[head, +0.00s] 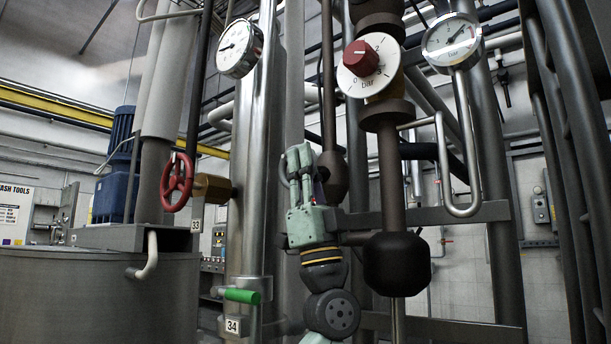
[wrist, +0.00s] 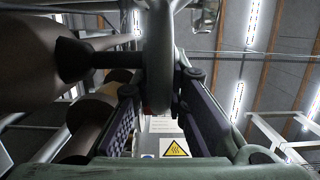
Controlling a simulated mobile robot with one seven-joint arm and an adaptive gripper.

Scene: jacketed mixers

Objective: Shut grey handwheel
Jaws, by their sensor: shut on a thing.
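The grey handwheel (wrist: 159,50) stands nearly edge-on in the wrist view, with a dark stem running from it to the left. My gripper (wrist: 160,90) has one finger on each side of its rim and is shut on it. In the head view my green gripper (head: 300,160) points upward in front of the pipes, near the picture's middle. There the handwheel is largely hidden by the gripper, and I cannot make out its full outline.
A red handwheel (head: 177,182) is on the left, and a green lever (head: 241,296) is low beside my arm. A red knob on a white dial (head: 361,58) and two gauges (head: 239,48) (head: 452,42) are above. A dark bulb (head: 397,264) hangs close right of my arm.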

